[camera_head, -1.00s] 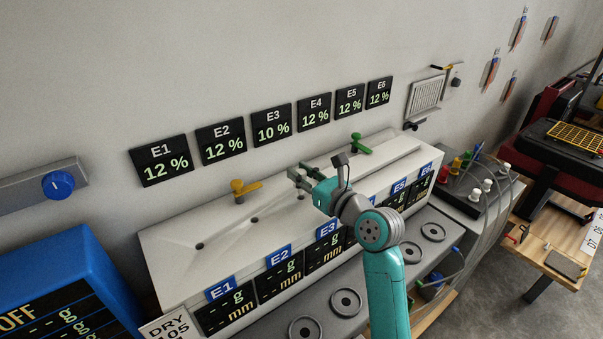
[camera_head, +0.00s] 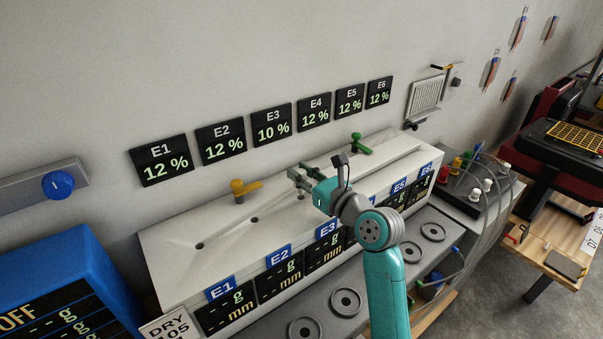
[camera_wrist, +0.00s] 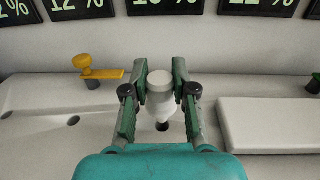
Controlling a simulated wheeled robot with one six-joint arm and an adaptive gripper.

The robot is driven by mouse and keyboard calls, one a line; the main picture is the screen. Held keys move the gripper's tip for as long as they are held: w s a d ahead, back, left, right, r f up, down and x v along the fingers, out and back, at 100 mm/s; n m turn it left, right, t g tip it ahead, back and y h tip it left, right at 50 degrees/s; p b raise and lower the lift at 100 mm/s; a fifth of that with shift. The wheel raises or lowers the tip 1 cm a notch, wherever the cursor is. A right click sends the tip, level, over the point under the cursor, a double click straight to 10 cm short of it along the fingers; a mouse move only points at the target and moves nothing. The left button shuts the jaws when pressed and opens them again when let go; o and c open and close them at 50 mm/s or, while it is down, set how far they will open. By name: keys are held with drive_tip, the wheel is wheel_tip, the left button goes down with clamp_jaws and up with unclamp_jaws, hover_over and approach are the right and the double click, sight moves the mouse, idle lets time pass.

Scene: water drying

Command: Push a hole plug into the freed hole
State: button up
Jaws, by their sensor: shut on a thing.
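In the wrist view my gripper (camera_wrist: 160,88) is shut on a white hole plug (camera_wrist: 160,100). The plug is upright, with a round head and a narrower lower part. Just below it is a dark round spot (camera_wrist: 162,126) on the white bench top; I cannot tell whether this is the hole or the plug's dark tip, or whether they touch. In the head view my gripper (camera_head: 299,179) is over the middle of the white bench top (camera_head: 180,262), and the plug is too small to make out there. Open holes show to the left (camera_head: 254,219) (camera_head: 199,246).
A yellow handle (camera_head: 240,188) stands left of my gripper and a green handle (camera_head: 358,145) to the right. A raised white slab (camera_wrist: 265,125) lies close on the right. The wall with percentage displays (camera_head: 272,125) is behind.

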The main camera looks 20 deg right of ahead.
drive_tip(key=shift+f, duration=1.45)
drive_tip(key=o, duration=1)
drive_tip(key=shift+f, duration=0.1)
drive_tip(key=shift+c, duration=0.2)
drive_tip(key=shift+s, duration=0.1)
drive_tip(key=v, duration=1.1)
drive_tip(key=shift+s+d, duration=0.15)
drive_tip(key=shift+s, duration=0.2)
